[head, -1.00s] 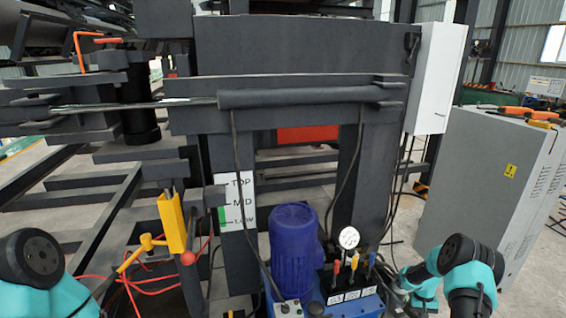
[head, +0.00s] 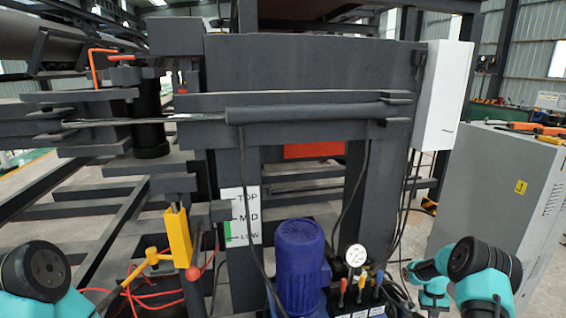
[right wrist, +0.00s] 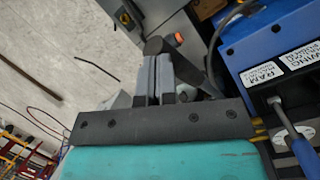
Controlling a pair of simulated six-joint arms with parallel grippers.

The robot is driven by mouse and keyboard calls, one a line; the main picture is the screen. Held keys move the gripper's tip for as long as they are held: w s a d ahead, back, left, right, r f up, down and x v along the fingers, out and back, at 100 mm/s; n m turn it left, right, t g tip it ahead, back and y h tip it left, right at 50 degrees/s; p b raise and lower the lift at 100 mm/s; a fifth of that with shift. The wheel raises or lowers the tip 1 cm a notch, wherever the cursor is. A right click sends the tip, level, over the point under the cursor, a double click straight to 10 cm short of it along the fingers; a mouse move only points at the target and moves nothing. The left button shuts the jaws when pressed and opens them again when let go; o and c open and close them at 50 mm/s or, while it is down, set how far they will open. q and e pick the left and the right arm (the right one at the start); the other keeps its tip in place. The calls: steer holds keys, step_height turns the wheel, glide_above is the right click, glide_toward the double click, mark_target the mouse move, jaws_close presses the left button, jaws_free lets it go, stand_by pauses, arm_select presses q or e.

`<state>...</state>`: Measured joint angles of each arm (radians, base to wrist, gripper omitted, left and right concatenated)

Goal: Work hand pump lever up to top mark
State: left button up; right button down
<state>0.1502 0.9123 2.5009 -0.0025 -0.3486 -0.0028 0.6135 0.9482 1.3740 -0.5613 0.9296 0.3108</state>
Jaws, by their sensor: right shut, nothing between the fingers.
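The hand pump (head: 177,238) has an upright yellow body, left of centre in the head view. Its yellow lever (head: 137,275) slopes down to the left from a yellow joint. A red knob (head: 192,273) is beside the body. A white scale plate (head: 250,230) reads TOP, MID and LOW, with a green bar (head: 228,233) at its lower left, below the TOP line. My left arm is at the lower left; its gripper fingers do not show. My right gripper (right wrist: 155,72) is shut and empty in the right wrist view, away from the pump.
A blue motor (head: 302,265) stands right of the scale, with a gauge (head: 356,256) and small coloured-handled valve levers beside it. Red hoses (head: 115,298) lie around the pump base. A grey cabinet (head: 490,200) stands at the right. Dark frame beams fill the back.

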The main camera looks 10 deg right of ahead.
steer(key=shift+v, duration=2.8)
steer(key=shift+w+f, duration=0.1)
steer(key=shift+w, duration=0.1)
steer(key=shift+s+f, duration=0.4)
steer(key=shift+f, duration=0.15)
steer(key=shift+s+f, duration=0.1)
steer(key=shift+s+f, duration=0.3)
steer(key=shift+f, duration=0.2)
steer(key=shift+s+f, duration=0.4)
steer(key=shift+f, duration=0.15)
